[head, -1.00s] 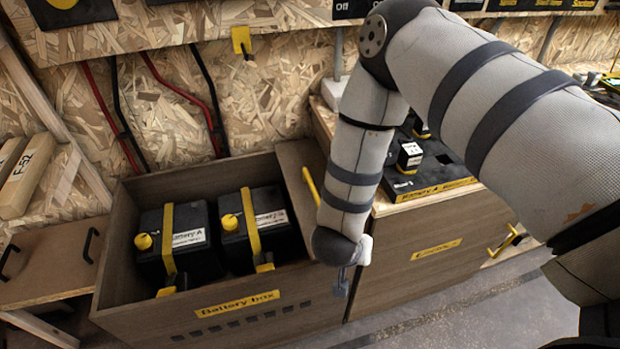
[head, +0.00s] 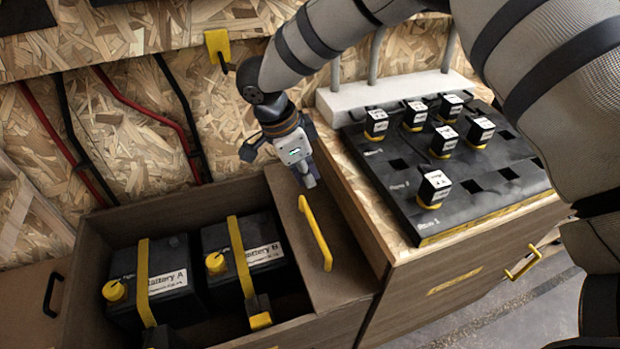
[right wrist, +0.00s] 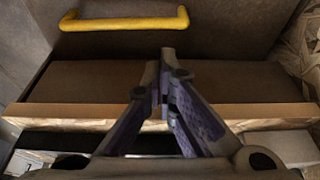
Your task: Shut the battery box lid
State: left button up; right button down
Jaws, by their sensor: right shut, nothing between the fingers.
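The battery box (head: 85,283) is open, with Battery A (head: 172,283) and Battery B (head: 262,257) standing inside. Its wooden lid (head: 290,225) is slid to the right end of the box, beside the batteries. The lid has a yellow bar handle (head: 314,234), which also shows in the right wrist view (right wrist: 125,23). My right gripper (head: 308,182) is shut and empty, just above the lid's far part and behind the handle. In the right wrist view its fingertips (right wrist: 163,85) point toward the lid, apart from the handle. My left gripper is out of view.
A cabinet (head: 460,285) with a yellow handle (head: 522,262) stands right of the box. On it is a black tray (head: 400,192) with several small labelled blocks. Red and black cables run down the chipboard wall behind the box.

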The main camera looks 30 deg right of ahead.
send_over(318, 217)
notch_tip(318, 217, down, 8)
jog(key=shift+r, duration=0.1)
